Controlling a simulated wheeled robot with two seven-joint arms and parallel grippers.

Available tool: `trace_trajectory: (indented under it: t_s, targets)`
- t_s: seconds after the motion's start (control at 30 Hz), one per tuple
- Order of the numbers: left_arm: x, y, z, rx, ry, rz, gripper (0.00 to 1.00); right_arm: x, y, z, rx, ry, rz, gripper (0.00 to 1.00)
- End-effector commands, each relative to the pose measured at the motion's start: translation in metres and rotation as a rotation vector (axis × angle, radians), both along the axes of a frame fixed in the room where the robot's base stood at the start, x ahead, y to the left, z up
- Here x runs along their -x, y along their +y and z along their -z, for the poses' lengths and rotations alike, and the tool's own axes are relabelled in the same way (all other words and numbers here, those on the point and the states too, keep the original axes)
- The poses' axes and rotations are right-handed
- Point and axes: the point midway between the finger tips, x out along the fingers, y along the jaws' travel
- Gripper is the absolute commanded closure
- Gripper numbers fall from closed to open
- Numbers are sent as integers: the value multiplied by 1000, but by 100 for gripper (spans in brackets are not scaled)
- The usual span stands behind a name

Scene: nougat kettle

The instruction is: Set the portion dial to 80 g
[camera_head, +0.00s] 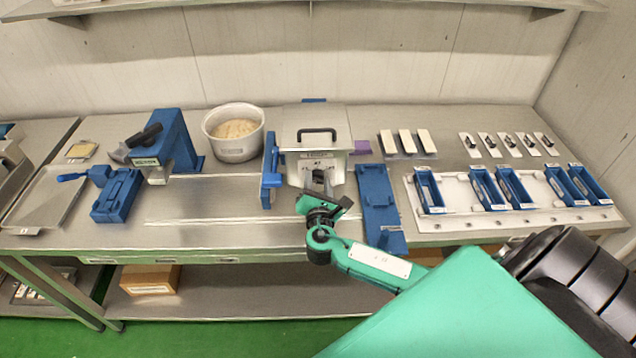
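A metal machine (312,125) with a black handle on its lid, a labelled front and blue side parts stands in the middle of the bench. My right gripper (319,178) reaches in from the lower right and is at the lower front of this machine, below its label. Its fingers and wrist cover part of that front. I cannot make out the portion dial or its setting; the gripper may hide it. Whether the fingers touch the machine or are closed on something is too small to tell. My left gripper is not in view.
A pot of pale mass (235,131) and a blue press (172,142) stand to the left. A blue fixture (378,197) lies right of the machine, beside a white rack (455,222) with several blue trays. The bench front left of my gripper is clear.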

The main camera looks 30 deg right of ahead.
Motion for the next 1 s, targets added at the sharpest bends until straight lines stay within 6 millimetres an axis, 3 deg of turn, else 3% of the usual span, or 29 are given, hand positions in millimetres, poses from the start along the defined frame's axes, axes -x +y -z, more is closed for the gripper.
trace_trajectory:
  t_s: [0.03, 0.13, 0.17, 0.57, 1.0]
  targets:
    - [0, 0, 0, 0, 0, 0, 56, 0, 0, 0, 0, 0, 0, 68]
    - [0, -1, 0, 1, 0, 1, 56, 0, 0, 0, 0, 0, 0, 88]
    - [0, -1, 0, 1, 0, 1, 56, 0, 0, 0, 0, 0, 0, 89]
    - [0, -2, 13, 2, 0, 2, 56, 0, 0, 3, -67, -43, 0, 89]
    - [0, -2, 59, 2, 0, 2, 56, 1, 0, 6, -380, -235, 2, 89]
